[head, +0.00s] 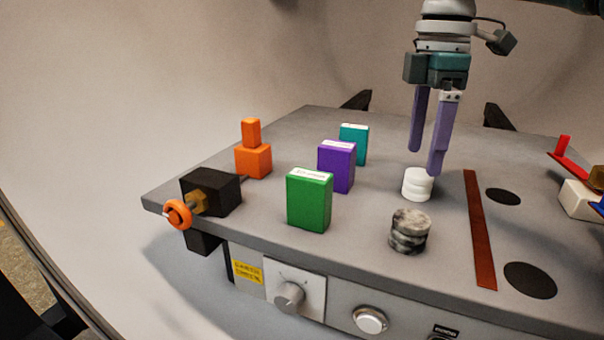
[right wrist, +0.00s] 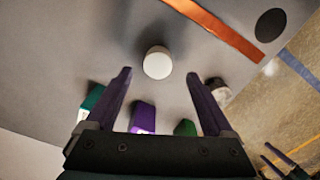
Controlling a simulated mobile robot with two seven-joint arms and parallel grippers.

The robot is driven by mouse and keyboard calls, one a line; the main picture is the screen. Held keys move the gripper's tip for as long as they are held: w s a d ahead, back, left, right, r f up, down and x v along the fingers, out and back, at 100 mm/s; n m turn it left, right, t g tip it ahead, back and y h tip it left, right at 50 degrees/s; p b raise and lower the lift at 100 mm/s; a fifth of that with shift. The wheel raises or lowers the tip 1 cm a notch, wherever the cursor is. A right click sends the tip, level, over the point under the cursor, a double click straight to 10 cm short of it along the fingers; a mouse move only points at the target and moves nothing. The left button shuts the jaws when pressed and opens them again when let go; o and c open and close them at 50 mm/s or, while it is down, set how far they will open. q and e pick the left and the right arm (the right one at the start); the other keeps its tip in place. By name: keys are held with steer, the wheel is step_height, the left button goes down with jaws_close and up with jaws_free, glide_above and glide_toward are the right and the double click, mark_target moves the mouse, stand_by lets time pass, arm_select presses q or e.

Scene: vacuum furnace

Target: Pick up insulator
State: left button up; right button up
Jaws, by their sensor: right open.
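The insulator appears to be the white ribbed cylinder (head: 417,184), standing upright on the grey bench top. It also shows in the right wrist view (right wrist: 157,62), round and pale, just beyond the fingertips and centred between them. My right gripper (head: 426,161) points down with its purple fingers apart, just above and slightly behind the cylinder in the head view. The gap between the fingers is empty in the right wrist view (right wrist: 158,74). No contact with the cylinder can be made out.
A black-and-white mottled cylinder (head: 410,231) stands in front of the white one. Green (head: 309,200), purple (head: 337,166) and teal (head: 354,144) boxes stand to the left, beside stacked orange blocks (head: 253,160). A rust-brown strip (head: 480,230) and dark discs (head: 530,281) lie to the right.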

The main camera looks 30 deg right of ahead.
mark_target(420, 173)
step_height(420, 173, down, 5)
steer(key=shift+d+f+b, duration=0.1)
steer(key=shift+d+b, duration=0.05)
steer(key=shift+b, duration=0.45)
steer(key=shift+w, duration=0.1)
jaws_close()
